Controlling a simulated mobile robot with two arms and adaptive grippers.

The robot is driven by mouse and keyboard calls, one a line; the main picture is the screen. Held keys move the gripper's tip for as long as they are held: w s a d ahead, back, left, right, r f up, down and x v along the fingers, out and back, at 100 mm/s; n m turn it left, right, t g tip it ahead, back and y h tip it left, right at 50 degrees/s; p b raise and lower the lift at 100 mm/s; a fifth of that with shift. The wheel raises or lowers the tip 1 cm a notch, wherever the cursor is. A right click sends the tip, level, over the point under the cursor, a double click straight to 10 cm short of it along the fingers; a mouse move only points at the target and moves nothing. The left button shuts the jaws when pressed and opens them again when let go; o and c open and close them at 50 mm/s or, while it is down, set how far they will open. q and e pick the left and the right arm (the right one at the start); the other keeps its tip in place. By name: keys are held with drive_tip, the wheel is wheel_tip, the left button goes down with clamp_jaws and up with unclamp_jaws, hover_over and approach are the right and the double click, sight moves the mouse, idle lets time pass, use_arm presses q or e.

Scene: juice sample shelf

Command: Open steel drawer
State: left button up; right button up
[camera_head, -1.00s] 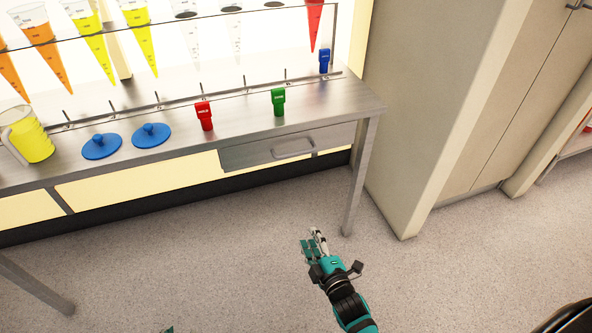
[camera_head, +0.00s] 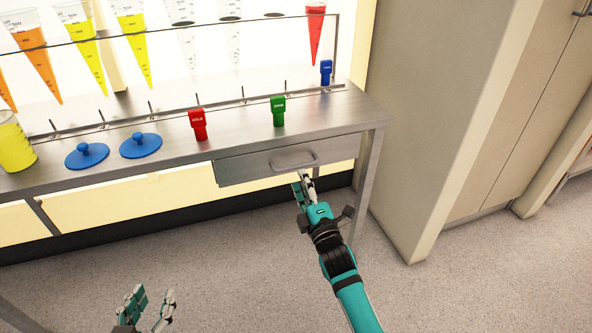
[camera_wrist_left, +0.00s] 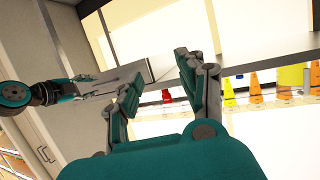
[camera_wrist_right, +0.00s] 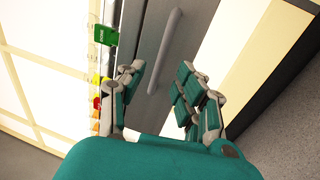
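The steel drawer (camera_head: 235,170) sits under the right end of the steel table and looks closed. Its bar handle (camera_head: 295,165) runs along its front, and in the right wrist view the handle (camera_wrist_right: 165,50) shows ahead of the fingers. My right gripper (camera_head: 304,180) is open, just in front of and below the handle. In the right wrist view my right gripper (camera_wrist_right: 158,75) has its fingers spread, with nothing between them, and contact with the handle cannot be told. My left gripper (camera_head: 147,298) is open and empty, low at the left, away from the drawer.
On the steel table (camera_head: 360,115) are a red tag clip (camera_head: 198,124), a green one (camera_head: 278,111), a blue one (camera_head: 326,72), two blue lids (camera_head: 140,145) and a yellow jug (camera_head: 14,145). Juice cones (camera_head: 133,45) hang behind. A beige cabinet (camera_head: 410,120) stands right.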

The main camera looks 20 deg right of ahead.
sight(296, 167)
drive_tip(key=w, duration=0.3)
drive_tip(key=w+b, duration=0.1)
drive_tip(key=w, duration=0.1)
drive_tip(key=shift+w+a+r, duration=0.1)
drive_tip(key=shift+r, duration=0.3)
drive_tip(key=shift+w+r, duration=0.15)
drive_tip(key=shift+w, duration=0.15)
use_arm(q)
wheel_tip(296, 167, up, 6)
drive_tip(key=w+d+t+h, duration=0.1)
drive_tip(key=t, duration=0.2)
drive_tip(key=shift+w+t, duration=0.25)
drive_tip(key=shift+t, duration=0.15)
drive_tip(key=shift+d, duration=0.1)
use_arm(e)
clamp_jaws()
